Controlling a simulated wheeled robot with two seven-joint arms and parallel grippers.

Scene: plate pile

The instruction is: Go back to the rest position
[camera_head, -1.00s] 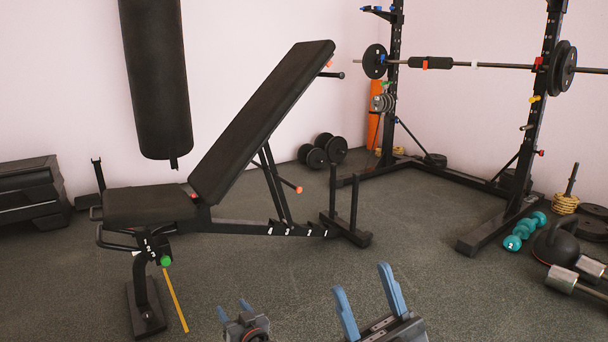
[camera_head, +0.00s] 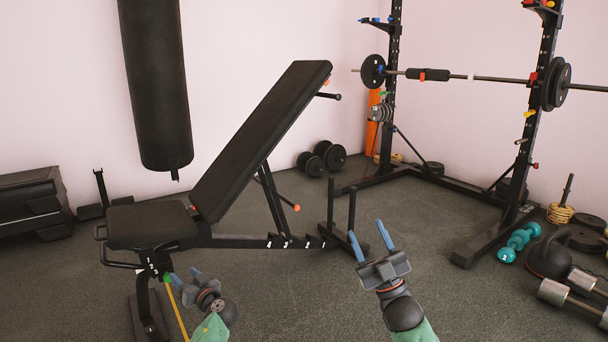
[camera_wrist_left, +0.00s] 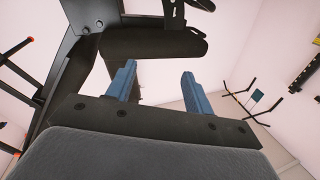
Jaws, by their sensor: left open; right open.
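A black inclined bench (camera_head: 262,140) stands close ahead on the left, with a punching bag (camera_head: 155,85) behind it. A barbell rack (camera_head: 527,130) is on the right. Teal dumbbells (camera_head: 519,242) and a kettlebell (camera_head: 549,256) lie at right. Floor between bench and rack is clear.

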